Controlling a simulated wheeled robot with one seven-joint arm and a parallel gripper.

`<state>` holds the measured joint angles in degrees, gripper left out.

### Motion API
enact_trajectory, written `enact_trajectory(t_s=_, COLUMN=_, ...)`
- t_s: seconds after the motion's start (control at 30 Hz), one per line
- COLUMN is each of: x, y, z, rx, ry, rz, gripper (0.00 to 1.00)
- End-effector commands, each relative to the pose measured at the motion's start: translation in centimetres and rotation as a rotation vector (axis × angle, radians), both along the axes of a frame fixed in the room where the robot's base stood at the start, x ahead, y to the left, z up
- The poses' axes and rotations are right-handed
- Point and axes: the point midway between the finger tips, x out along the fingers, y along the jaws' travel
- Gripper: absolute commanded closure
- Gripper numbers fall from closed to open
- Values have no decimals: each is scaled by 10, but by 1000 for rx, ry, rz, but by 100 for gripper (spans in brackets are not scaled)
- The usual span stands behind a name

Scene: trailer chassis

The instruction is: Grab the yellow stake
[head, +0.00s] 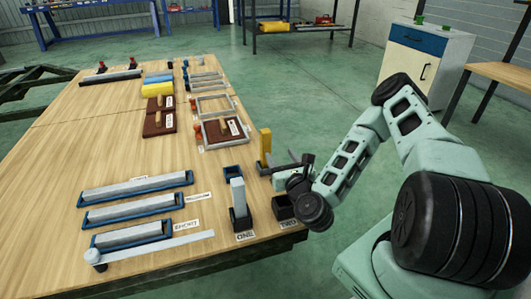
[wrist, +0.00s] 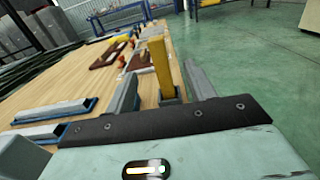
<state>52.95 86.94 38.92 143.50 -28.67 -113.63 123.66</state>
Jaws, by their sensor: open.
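The yellow stake (head: 265,141) stands upright near the right edge of the wooden table in the head view. In the wrist view the stake (wrist: 160,66) rises from a dark blue holder (wrist: 170,101), upright with a slight lean in the picture. My gripper (head: 283,164) is at the table edge beside the stake, its fingers pointing toward it. In the wrist view my gripper (wrist: 158,76) is open, with one grey finger on each side of the stake's line. I cannot tell whether either finger touches it.
A grey stake (head: 238,196) stands in a holder by the label ONE. A dark holder (head: 283,207) by the label TWO sits below my gripper. Several grey bars in blue trays (head: 135,187) lie at left.

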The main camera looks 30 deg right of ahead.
Motion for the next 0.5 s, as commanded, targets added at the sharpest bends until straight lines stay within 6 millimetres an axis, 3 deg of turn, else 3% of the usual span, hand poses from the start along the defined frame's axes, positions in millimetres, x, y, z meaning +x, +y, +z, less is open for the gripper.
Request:
enact_trajectory(t_s=0.3, x=65, y=-18, z=-2, rx=-7, ry=-1, rz=2, gripper=45)
enact_trajectory(t_s=0.5, x=91, y=-26, z=-1, rx=-5, ry=0, rz=2, gripper=45)
